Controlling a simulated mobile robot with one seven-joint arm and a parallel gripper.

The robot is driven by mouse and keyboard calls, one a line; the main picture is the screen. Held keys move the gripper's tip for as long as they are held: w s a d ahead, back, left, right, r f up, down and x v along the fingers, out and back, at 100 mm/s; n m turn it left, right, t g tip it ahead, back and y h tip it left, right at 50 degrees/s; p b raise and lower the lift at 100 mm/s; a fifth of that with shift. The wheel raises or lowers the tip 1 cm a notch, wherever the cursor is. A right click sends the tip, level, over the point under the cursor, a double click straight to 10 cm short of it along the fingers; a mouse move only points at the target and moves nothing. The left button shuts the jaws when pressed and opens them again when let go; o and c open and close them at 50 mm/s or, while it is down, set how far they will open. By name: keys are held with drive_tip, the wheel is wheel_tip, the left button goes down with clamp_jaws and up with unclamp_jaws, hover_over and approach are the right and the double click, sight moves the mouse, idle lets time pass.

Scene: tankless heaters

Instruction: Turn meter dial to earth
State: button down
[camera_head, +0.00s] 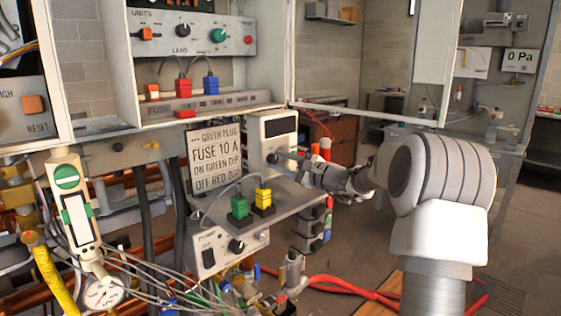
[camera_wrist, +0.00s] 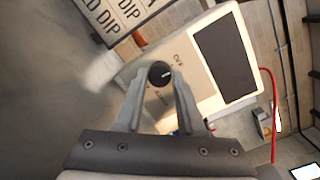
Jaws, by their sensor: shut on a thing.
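The meter (camera_head: 258,137) is a pale box with a dark, blank screen, standing at the back of a grey shelf. In the wrist view the meter (camera_wrist: 193,82) appears rotated, with its screen to the right. Its round black dial (camera_wrist: 159,73) has a white pointer mark. My gripper (camera_wrist: 159,80) is shut on the dial, one finger on each side. In the head view my gripper (camera_head: 279,160) reaches the meter's front from the right and mostly covers the dial. Small lettering beside the dial is too blurred to read, so I cannot tell which setting the pointer meets.
A sign (camera_head: 216,158) stands left of the meter. Green (camera_head: 239,207) and yellow (camera_head: 263,196) plugs stand on the shelf before it. A red cable (camera_wrist: 272,120) runs beside the meter. An open cabinet panel hangs above. Floor at right is mostly clear.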

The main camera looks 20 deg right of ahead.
drive_tip(key=m+p, duration=0.4)
drive_tip(key=m, duration=0.2)
drive_tip(key=shift+r+t, duration=0.1)
drive_tip(key=shift+t, duration=0.3)
drive_tip(key=m+p, duration=0.5)
drive_tip(key=m, duration=0.1)
drive_tip(key=shift+t, duration=0.3)
drive_tip(key=m+h+p, duration=0.1)
drive_tip(key=m+p, duration=0.5)
drive_tip(key=p, duration=0.1)
drive_tip(key=shift+m, duration=0.4)
drive_tip(key=m+p, duration=0.3)
drive_tip(key=shift+m+t+h+p, duration=0.3)
drive_tip(key=shift+p, duration=0.1)
drive_tip(key=shift+a+f+m+p, duration=0.1)
drive_tip(key=shift+f+m+p, duration=0.1)
drive_tip(key=shift+m+p, duration=0.85)
drive_tip(key=shift+f, duration=0.1)
drive_tip(key=c, duration=0.5)
unclamp_jaws()
drive_tip(key=shift+m, duration=0.25)
